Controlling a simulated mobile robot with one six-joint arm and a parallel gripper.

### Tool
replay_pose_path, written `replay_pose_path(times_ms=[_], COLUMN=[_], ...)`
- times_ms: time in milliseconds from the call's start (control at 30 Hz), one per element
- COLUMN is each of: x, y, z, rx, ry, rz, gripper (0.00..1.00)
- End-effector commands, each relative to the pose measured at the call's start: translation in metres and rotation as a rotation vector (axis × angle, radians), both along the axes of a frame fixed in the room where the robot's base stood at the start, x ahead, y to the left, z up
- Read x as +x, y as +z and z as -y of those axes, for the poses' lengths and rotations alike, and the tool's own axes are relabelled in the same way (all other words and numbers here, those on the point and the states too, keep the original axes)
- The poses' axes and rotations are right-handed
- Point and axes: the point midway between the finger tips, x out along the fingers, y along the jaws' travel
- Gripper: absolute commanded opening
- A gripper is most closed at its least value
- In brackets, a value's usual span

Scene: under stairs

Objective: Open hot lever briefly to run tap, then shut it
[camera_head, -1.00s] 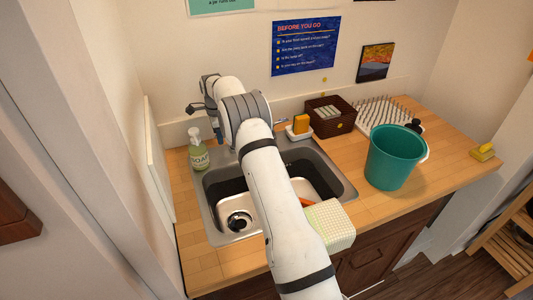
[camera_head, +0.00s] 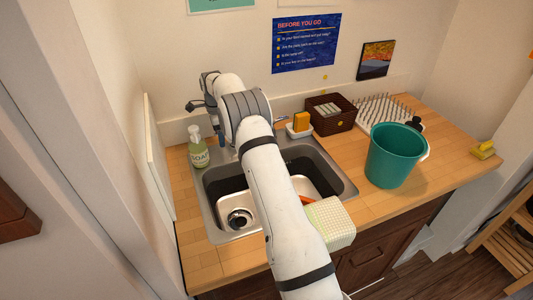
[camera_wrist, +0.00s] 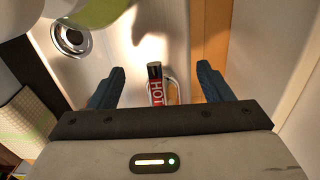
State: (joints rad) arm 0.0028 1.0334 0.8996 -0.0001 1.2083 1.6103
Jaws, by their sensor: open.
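The hot lever (camera_wrist: 156,92) shows in the wrist view as a dark-tipped post with a red label reading HOT. It stands between the two dark blue fingers of my open gripper (camera_wrist: 160,70), with a gap on each side. I cannot tell from this view how far the lever is turned. In the head view my arm hides the lever and the tap spout behind the sink (camera_head: 214,222). The sink drain (camera_head: 238,218) also shows in the wrist view (camera_wrist: 71,38). I see no running water.
A soap bottle (camera_head: 199,152) stands at the sink's left back corner, close to my wrist. A checked cloth (camera_head: 331,222) hangs over the sink's front right. A sponge (camera_head: 301,122), a brown basket (camera_head: 330,112), a dish rack (camera_head: 390,108) and a teal bucket (camera_head: 394,158) stand to the right.

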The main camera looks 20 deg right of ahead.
Motion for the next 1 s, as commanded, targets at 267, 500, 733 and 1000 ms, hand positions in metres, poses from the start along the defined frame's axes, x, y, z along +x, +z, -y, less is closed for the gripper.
replay_pose_path(times_ms=[267, 500, 733, 1000], x=[0.000, 0.000, 0.000, 0.000], y=[0.017, 0.047, 0.070, 0.070], z=[0.000, 0.000, 0.000, 0.000], rx=[0.000, 0.000, 0.000, 0.000], ry=[0.000, 0.000, 0.000, 0.000], rz=[0.002, 0.001, 0.000, -0.001], gripper=[0.73, 0.73, 0.73, 0.73])
